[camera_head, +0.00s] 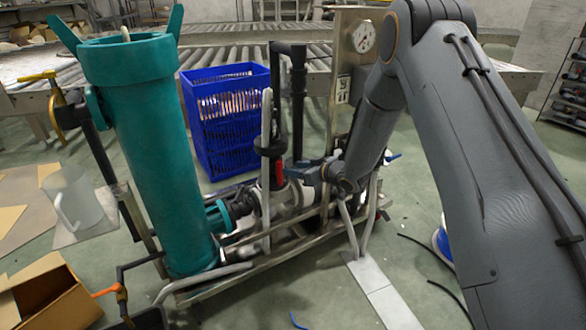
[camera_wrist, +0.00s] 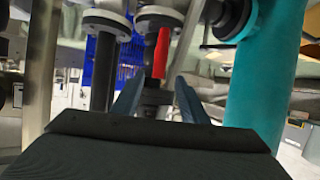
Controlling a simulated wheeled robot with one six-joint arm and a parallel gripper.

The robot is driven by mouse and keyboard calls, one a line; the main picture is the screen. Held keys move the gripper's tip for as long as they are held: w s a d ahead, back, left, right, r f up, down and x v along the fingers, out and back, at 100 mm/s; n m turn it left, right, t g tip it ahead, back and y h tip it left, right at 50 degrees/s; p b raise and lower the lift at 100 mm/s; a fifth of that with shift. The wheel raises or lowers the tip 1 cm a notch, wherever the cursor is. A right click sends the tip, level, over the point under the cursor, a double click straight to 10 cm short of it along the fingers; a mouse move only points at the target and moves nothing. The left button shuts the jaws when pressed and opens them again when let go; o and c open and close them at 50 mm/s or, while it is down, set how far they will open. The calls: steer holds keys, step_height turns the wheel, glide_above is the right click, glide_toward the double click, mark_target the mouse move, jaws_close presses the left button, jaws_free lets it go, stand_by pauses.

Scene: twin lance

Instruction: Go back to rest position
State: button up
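My gripper (camera_wrist: 154,92) is open in the wrist view, with its two grey-blue fingers apart. A red handle (camera_wrist: 161,54) stands beyond the gap, above a dark valve fitting. I cannot tell how close the fingertips are to it. In the head view my arm comes down from the upper right. My gripper (camera_head: 308,172) is by the pipework of the skid, just right of the red handle (camera_head: 279,172). Nothing shows held between the fingers.
A tall teal vessel (camera_head: 155,160) stands left on the metal skid frame (camera_head: 235,277). A gauge panel (camera_head: 346,75) rises close behind my arm. A blue crate (camera_head: 232,145) stands behind. An open cardboard box (camera_head: 45,297) lies front left. Floor at front centre is mostly clear.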

steer(key=s+r+m+g+h, duration=0.2)
steer(key=s+r+h, duration=0.4)
steer(key=s+r, duration=0.4)
steer(key=s+d+r+m+g+h, duration=0.1)
steer(key=s+d+r+g, duration=0.1)
steer(key=s, duration=1.1)
steer(key=s+d+r+g+h, duration=0.1)
steer(key=s+d+r+g, duration=0.15)
steer(key=s, duration=1.05)
steer(key=s+d+r+m+g+h, duration=0.1)
steer(key=s+g, duration=0.2)
steer(key=s, duration=1)
steer(key=d+r+m+p, duration=0.5)
steer(key=d+r+p, duration=1.1)
steer(key=p, duration=0.9)
step_height(320, 180, up, 5)
steer(key=shift+s+d+f, duration=0.2)
steer(key=shift+s+d, duration=0.2)
steer(key=shift+s, duration=0.05)
